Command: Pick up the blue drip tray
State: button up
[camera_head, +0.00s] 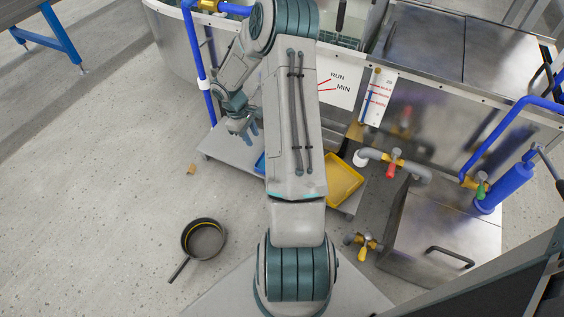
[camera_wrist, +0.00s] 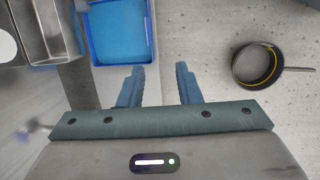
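The blue drip tray (camera_wrist: 119,32) lies at the top of the wrist view, left of centre, on a low grey shelf. In the head view only a small blue edge of it (camera_head: 260,163) shows; my arm hides the rest. The left fingertip is close to the tray's near right corner in the wrist view; I cannot tell the height gap. In the head view my gripper (camera_head: 250,130) is above the shelf's left part.
A yellow tray (camera_head: 343,183) is on the low shelf (camera_head: 222,145), right of my arm. Blue pipes (camera_head: 206,85) and the metal tank (camera_head: 180,40) stand close by.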

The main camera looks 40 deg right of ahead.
jog(key=shift+t+y, duration=0.3)
jog(key=shift+y, duration=0.4)
jog(key=d+f+b, duration=0.1)
jog(key=d+f, duration=0.1)
jog(key=f, duration=0.5)
jog(key=d+f+b, duration=0.1)
jog(key=d+f, duration=0.2)
jog(key=f, duration=0.5)
jog(key=d+f+b, duration=0.1)
jog(key=d+f, duration=0.1)
jog(key=f, duration=0.5)
jog(key=shift+s+d+f, duration=0.25)
jog(key=shift+s+f, duration=0.05)
jog(key=shift+s, duration=0.1)
jog(key=shift+s+f+b, duration=0.25)
jog(key=shift+f+b, duration=0.65)
jog(key=shift+f, duration=0.55)
jog(key=shift+s+f+b, duration=0.2)
jog(key=shift+f+b, duration=0.65)
jog(key=shift+f, duration=0.6)
grip_shut()
